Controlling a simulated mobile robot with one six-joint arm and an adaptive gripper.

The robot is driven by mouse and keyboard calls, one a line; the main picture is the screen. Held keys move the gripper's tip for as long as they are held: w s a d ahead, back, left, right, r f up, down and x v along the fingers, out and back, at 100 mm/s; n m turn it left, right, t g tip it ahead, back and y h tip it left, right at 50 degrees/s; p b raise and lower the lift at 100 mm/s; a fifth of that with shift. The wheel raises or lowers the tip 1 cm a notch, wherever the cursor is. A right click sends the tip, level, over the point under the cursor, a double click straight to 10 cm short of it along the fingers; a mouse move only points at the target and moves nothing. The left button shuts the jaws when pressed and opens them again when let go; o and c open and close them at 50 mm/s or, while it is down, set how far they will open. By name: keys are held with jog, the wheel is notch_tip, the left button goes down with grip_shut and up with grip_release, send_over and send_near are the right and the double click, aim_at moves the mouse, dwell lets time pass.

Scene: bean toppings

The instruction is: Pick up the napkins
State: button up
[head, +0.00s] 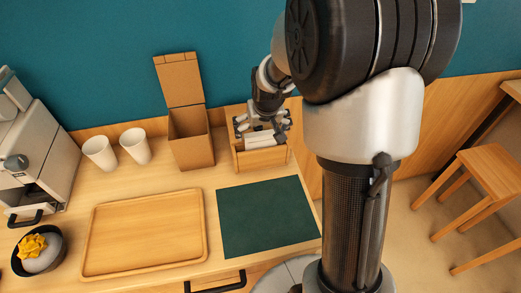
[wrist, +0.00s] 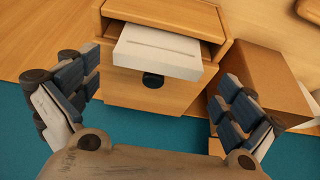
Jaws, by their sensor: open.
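The napkins (wrist: 158,50) are a white, flat, squarish stack in an open-topped wooden holder (wrist: 140,94). In the wrist view the stack rises above the holder's near wall. In the head view the napkins (head: 260,139) show as a white patch over the holder (head: 264,158), at the back right of the counter. My gripper (head: 262,124) is directly over the holder, pointing down, and hides part of it. In the wrist view my gripper (wrist: 157,78) is open and empty, with its fingers spread on either side of the stack. I see no finger touching the napkins.
A brown open box (head: 190,139) stands close left of the holder, with two white cups (head: 135,146) beyond it. A wooden tray (head: 144,267) and dark green mat (head: 265,216) lie in front. The teal wall (head: 100,60) is close behind.

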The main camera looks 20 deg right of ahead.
aim_at(261, 134)
jog(key=b+x, duration=0.1)
jog(key=x, duration=0.2)
jog(key=shift+d+f, duration=0.15)
jog(key=shift+f, duration=0.25)
jog(key=shift+r, duration=0.1)
jog(key=shift+c, duration=0.4)
jog(key=c, duration=0.5)
